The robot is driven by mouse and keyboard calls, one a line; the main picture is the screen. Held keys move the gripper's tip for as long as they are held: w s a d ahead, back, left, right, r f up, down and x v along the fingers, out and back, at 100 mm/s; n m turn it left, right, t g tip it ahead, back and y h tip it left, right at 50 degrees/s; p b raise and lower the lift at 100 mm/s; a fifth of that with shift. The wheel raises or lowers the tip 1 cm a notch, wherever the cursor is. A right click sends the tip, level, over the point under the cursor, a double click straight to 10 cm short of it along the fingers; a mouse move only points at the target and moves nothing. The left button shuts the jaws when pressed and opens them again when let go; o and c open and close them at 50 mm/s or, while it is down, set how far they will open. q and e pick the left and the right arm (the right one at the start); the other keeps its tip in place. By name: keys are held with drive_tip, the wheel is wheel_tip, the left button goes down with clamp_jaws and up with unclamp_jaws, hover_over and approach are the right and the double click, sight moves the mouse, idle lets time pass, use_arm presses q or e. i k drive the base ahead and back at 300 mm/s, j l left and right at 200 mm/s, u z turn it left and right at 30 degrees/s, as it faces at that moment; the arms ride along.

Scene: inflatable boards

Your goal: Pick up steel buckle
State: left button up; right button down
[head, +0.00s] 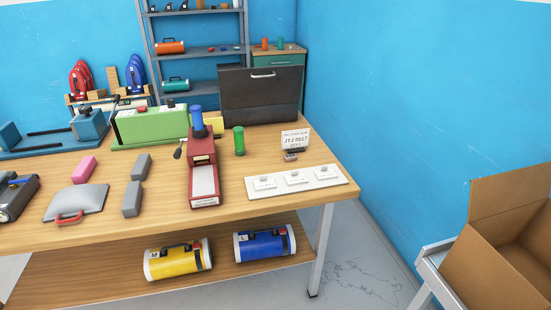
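A white board (296,182) lies near the right front of the wooden table. Three small grey metal-looking pieces sit on it in a row: a left one (264,179), a middle one (294,175) and a right one (323,169). Labels under them are too small to read. Another small dark grey piece (291,156) lies at the foot of a white sign card (296,139) behind the board. I cannot tell which of these is the steel buckle. Neither of my grippers shows in the head view.
A red device (203,161) stands left of the board, with a green cylinder (239,141) behind. A black case (260,95) stands at the back. An open cardboard box (500,245) stands right, beyond a floor gap.

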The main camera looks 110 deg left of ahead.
sight(290, 157)
drive_tip(key=j+u, duration=0.1)
drive_tip(key=u, duration=3.35)
